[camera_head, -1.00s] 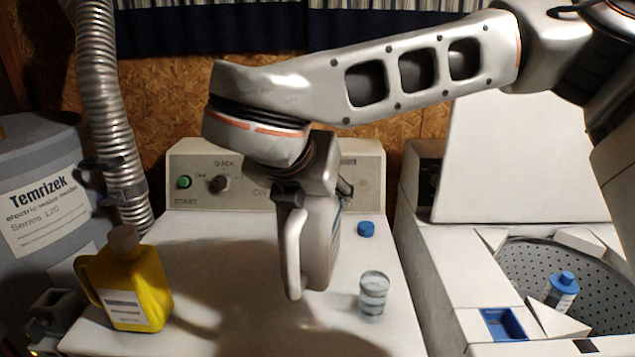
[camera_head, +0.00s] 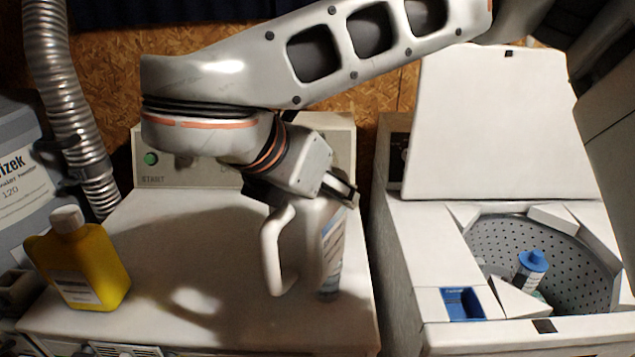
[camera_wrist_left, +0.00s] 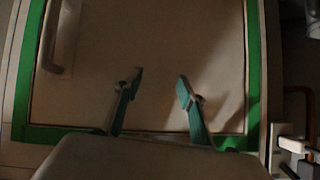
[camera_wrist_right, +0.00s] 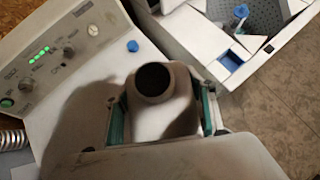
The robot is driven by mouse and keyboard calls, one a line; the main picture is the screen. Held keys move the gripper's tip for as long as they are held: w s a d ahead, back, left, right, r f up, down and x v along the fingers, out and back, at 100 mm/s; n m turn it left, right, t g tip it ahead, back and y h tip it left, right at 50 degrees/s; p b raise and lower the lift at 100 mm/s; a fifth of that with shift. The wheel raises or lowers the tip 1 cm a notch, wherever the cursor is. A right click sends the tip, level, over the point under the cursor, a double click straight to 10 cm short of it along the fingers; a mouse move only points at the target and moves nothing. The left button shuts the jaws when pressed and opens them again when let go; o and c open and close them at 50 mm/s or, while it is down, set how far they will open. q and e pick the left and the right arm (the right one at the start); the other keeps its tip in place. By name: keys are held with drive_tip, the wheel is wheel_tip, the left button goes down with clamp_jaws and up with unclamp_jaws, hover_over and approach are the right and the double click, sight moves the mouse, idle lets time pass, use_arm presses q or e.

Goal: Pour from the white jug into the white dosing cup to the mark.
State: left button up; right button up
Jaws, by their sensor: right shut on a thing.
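The white jug (camera_head: 308,235) hangs over the white dryer top in the head view, handle to the left and a label on its right side. My right gripper (camera_head: 335,187) is shut on it near its upper part. In the right wrist view the jug (camera_wrist_right: 165,118) sits between the fingers, its dark round mouth open. The dosing cup (camera_head: 328,296) stands on the dryer top, mostly hidden by the jug's lower right part; its liquid level and mark cannot be seen. My left gripper (camera_wrist_left: 158,78) shows only in the left wrist view, open and empty.
A yellow bottle (camera_head: 88,268) with a white cap stands at the left of the dryer top (camera_head: 180,240). A loose blue cap (camera_wrist_right: 132,46) lies near the control panel. Right of it is an open washer (camera_head: 405,262) holding a blue-capped bottle (camera_head: 532,263).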

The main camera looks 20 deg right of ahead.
drive_tip(key=shift+s, duration=0.1)
drive_tip(key=f+g+y, duration=0.1)
drive_tip(key=f, duration=0.1)
drive_tip(key=f+g, duration=0.1)
drive_tip(key=s+a+f+y+b, duration=0.1)
drive_tip(key=f, duration=0.1)
drive_tip(key=shift+f+g+y, duration=0.3)
drive_tip(key=shift+f+g, duration=0.05)
drive_tip(key=shift+g, duration=0.05)
drive_tip(key=shift+s+a+f+g+y+b, duration=0.15)
drive_tip(key=shift+f+g+y+b, duration=0.15)
drive_tip(key=shift+f+b, duration=0.35)
drive_tip(key=shift+s+a+f+g+y+b, duration=0.1)
drive_tip(key=shift+f+g+y+b, duration=0.15)
drive_tip(key=shift+f+b, duration=0.35)
drive_tip(key=shift+s, duration=0.1)
